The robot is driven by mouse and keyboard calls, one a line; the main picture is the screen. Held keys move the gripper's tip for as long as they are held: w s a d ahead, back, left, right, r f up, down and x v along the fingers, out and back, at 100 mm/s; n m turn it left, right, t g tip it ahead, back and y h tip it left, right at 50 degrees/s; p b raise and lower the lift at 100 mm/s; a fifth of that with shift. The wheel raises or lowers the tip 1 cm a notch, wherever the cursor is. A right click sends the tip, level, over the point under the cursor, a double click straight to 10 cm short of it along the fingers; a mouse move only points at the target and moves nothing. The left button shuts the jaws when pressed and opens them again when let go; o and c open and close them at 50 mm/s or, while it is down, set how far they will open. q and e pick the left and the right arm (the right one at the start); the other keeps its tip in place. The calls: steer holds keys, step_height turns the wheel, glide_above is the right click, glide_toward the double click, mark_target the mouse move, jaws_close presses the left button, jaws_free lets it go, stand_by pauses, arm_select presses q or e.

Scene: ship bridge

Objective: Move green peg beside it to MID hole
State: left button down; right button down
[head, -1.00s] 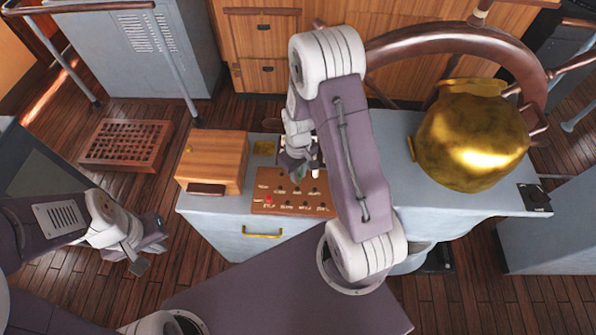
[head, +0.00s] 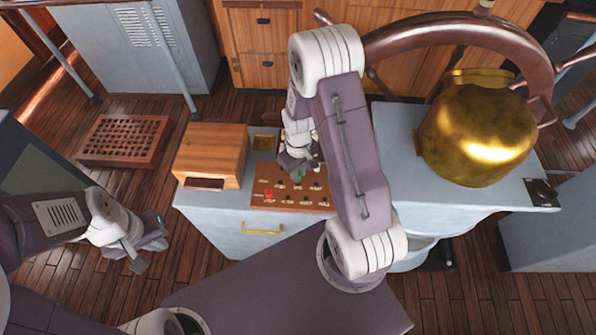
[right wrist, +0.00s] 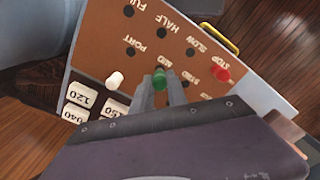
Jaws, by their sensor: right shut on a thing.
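The brown board (head: 262,181) on the grey cabinet carries printed labels and several dark holes. My right gripper (right wrist: 159,88) points down at the board and is shut on the green peg (right wrist: 159,76). The peg's top shows beside the MID label in the right wrist view, over where that hole lies. I cannot tell whether its lower end is in the hole. The green peg also shows faintly in the head view (head: 300,174). A red peg (right wrist: 221,74) stands by STOP and a white peg (right wrist: 115,79) stands near PORT. My left gripper (head: 152,250) is open and empty, above the floor.
Several white number tiles (right wrist: 84,95) lie beside the board. A wooden box (head: 212,150) stands left of it. A big brass pot (head: 478,135) stands on the right, before the ship's wheel (head: 440,38). A wooden grating (head: 124,139) lies on the floor.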

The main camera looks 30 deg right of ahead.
steer(key=shift+s, duration=0.1)
steer(key=shift+f, duration=0.2)
steer(key=shift+f+b, duration=0.6)
steer(key=shift+f, duration=0.1)
steer(key=shift+f, duration=0.25)
stand_by(0.3)
steer(key=c, duration=1.2)
jaws_free()
steer(key=shift+c, duration=0.2)
steer(key=shift+r, duration=0.1)
